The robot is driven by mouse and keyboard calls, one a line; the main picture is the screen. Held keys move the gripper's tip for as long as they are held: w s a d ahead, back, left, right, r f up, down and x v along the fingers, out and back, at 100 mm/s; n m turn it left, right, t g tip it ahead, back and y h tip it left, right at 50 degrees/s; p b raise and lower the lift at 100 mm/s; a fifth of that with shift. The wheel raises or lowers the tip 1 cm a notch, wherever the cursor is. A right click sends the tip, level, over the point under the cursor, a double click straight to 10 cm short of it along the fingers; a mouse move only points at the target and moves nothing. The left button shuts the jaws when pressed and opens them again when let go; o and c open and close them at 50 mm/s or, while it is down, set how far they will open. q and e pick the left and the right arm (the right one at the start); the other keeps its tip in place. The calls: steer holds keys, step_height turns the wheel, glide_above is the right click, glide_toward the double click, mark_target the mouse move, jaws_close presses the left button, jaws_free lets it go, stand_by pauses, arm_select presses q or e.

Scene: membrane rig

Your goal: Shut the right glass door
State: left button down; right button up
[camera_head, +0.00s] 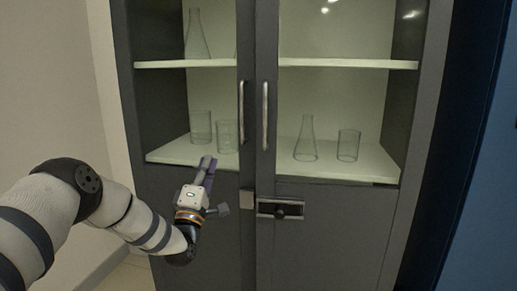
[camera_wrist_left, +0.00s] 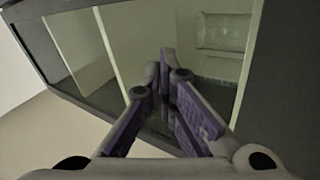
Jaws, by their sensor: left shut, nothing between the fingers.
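The right glass door (camera_head: 267,60) is the right half of a grey cabinet. Its frame and upright metal handle (camera_head: 265,115) stand at the cabinet's middle, beside the left door's handle (camera_head: 241,112). The right door looks flush with the left door, with no clear gap visible between them. My left gripper (camera_head: 207,165) is shut and empty in front of the lower left door, left of and below both handles. In the left wrist view its purple-padded fingers (camera_wrist_left: 165,65) meet in front of the glass; whether they touch it I cannot tell. My right gripper is not in view.
A latch plate with a dark knob (camera_head: 281,209) sits below the right door's glass. A pale wall (camera_head: 50,90) is at left; a dark blue surface (camera_head: 485,150) is at right.

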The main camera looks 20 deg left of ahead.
arm_select(q)
steer(key=s+d+r+n+g+y+p, duration=0.1)
steer(key=s+d+n+g+y, duration=0.15)
steer(key=d+n, duration=0.65)
steer(key=n+g+h+p, duration=0.1)
steer(key=n+g+h, duration=0.3)
steer(key=n, duration=0.7)
glide_toward(271, 157)
steer(key=shift+m+y, duration=0.25)
steer(key=shift+m, duration=0.05)
steer(key=x, duration=0.7)
steer(key=shift+d+b, duration=0.2)
steer(key=shift+b, duration=0.15)
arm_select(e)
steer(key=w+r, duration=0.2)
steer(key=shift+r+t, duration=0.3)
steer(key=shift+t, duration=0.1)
